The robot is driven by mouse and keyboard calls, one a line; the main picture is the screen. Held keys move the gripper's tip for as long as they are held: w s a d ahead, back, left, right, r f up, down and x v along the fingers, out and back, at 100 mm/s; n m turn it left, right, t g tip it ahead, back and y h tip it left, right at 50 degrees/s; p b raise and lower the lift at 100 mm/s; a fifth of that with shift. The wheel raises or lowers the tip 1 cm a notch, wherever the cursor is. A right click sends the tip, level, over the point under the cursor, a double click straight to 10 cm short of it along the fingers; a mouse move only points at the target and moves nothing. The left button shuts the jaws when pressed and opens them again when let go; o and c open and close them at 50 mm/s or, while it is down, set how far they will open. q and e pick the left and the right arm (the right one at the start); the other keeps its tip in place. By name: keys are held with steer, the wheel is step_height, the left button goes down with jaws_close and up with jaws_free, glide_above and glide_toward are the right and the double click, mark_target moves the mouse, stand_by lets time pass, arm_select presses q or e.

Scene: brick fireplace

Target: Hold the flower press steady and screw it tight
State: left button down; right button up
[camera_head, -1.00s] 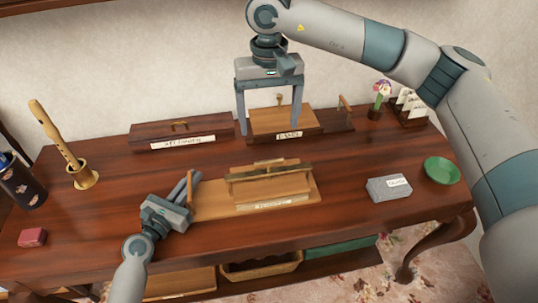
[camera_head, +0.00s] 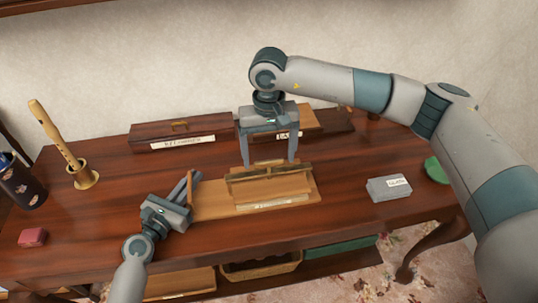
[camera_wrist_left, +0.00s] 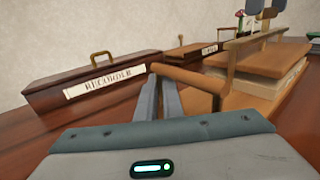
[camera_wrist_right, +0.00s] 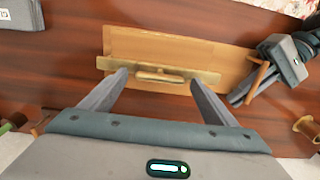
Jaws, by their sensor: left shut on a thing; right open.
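The flower press (camera_head: 215,205) lies mid-table: a long light wooden board with a stacked pressing block and a brown crossbar (camera_head: 270,174) on top. My right gripper (camera_head: 269,163) is open and points down over the crossbar. In the right wrist view, the short wooden screw handle (camera_wrist_right: 160,77) lies between its spread fingers (camera_wrist_right: 158,80), lengthwise across the gap, with no visible contact.
A dark recorder box (camera_head: 172,136) and another labelled box (camera_head: 325,122) stand behind the press. A grey labelled block (camera_head: 388,188) and a green dish (camera_head: 436,170) are right. A recorder on a stand (camera_head: 62,145), dark cup (camera_head: 22,185) and red box (camera_head: 33,237) are left.

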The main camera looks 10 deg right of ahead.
steer(key=shift+f, duration=0.3)
steer(key=c, duration=1.1)
steer(key=shift+o, duration=0.2)
